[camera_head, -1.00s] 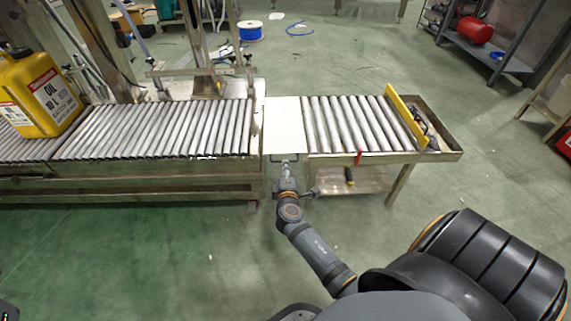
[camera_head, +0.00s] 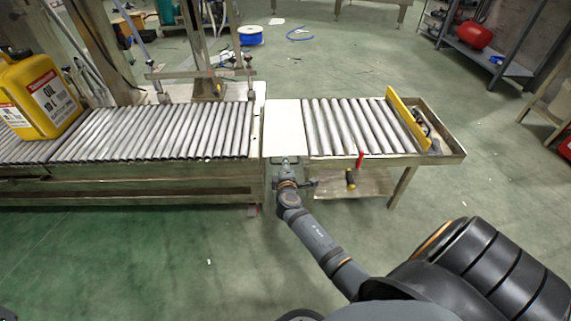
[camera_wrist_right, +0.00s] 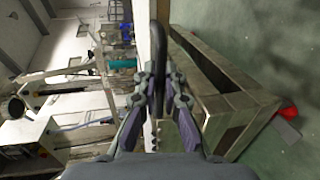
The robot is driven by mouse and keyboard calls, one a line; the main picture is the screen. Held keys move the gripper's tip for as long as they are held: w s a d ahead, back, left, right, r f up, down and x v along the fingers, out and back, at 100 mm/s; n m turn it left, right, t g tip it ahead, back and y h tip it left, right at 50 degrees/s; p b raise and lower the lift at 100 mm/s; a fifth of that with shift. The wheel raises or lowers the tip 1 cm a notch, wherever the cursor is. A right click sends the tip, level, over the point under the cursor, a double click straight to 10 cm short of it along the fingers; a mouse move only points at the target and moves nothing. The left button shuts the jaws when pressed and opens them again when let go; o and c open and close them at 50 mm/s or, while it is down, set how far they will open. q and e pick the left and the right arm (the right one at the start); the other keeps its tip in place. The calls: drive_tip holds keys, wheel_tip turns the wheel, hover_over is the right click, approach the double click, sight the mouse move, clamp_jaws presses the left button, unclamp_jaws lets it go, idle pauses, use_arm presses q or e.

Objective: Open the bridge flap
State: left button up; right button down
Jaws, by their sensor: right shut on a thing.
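The bridge flap (camera_head: 284,128) is a flat, cream-white plate lying level between the long roller conveyor and the short roller table. My right gripper (camera_head: 286,163) is at its near edge, with the arm reaching up from the lower right. In the right wrist view, the gripper's fingers (camera_wrist_right: 155,82) are closed around a dark curved handle (camera_wrist_right: 157,28). The flap's pale edge (camera_wrist_right: 141,25) runs just left of the handle. The fingers hide part of the handle. My left gripper is not in view.
A yellow oil canister (camera_head: 38,97) stands on the long conveyor (camera_head: 160,133) at left. The short roller table (camera_head: 462,156) has a yellow stop bar (camera_head: 407,116) and a red lever (camera_head: 360,159). Green floor (camera_head: 130,265) is open in front.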

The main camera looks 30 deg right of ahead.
drive_tip(key=r+m, duration=0.1)
drive_tip(key=r+m+y, duration=0.1)
drive_tip(key=r+m, duration=0.1)
drive_tip(key=shift+s+d+t, duration=0.1)
drive_tip(key=shift+d+t, duration=0.1)
drive_tip(key=shift+t, duration=0.2)
drive_tip(key=c, duration=1.5)
unclamp_jaws()
drive_tip(key=shift+s, duration=0.1)
drive_tip(key=v, duration=1.2)
